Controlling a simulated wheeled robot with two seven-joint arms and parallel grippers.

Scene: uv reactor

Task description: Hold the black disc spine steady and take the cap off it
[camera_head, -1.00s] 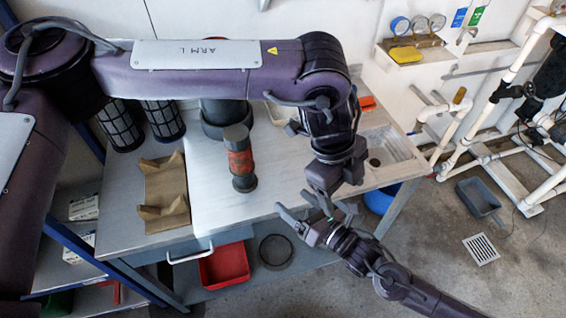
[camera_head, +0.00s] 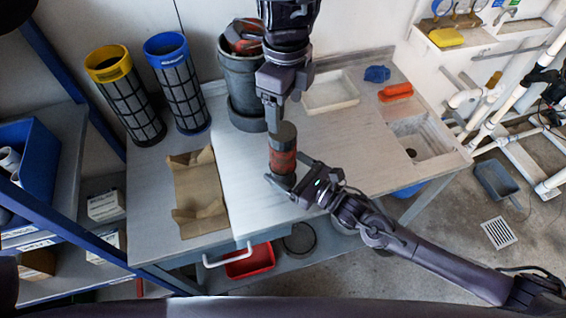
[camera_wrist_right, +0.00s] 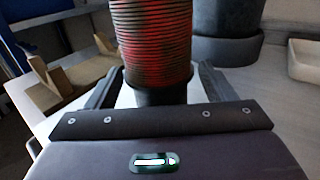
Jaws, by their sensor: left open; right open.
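The disc spine (camera_head: 283,162) stands upright on the bench, a dark column with a reddish middle of stacked discs. Its dark grey cap (camera_head: 286,132) is on top. My left gripper (camera_head: 276,122) points down from above, open, with a finger at the cap's left edge; whether it touches is unclear. My right gripper (camera_head: 286,170) is open, low at the spine, with one finger on each side of the dark base. In the right wrist view the ribbed red and black spine (camera_wrist_right: 152,42) stands between the spread fingers, with gaps visible; its top is out of frame.
A brown cradle (camera_head: 200,190) lies left of the spine. Mesh cylinders with yellow (camera_head: 125,95) and blue (camera_head: 178,85) rims stand behind it. A grey pot (camera_head: 241,85) is close behind the spine. A white tray (camera_head: 331,92) and sink (camera_head: 425,140) lie right.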

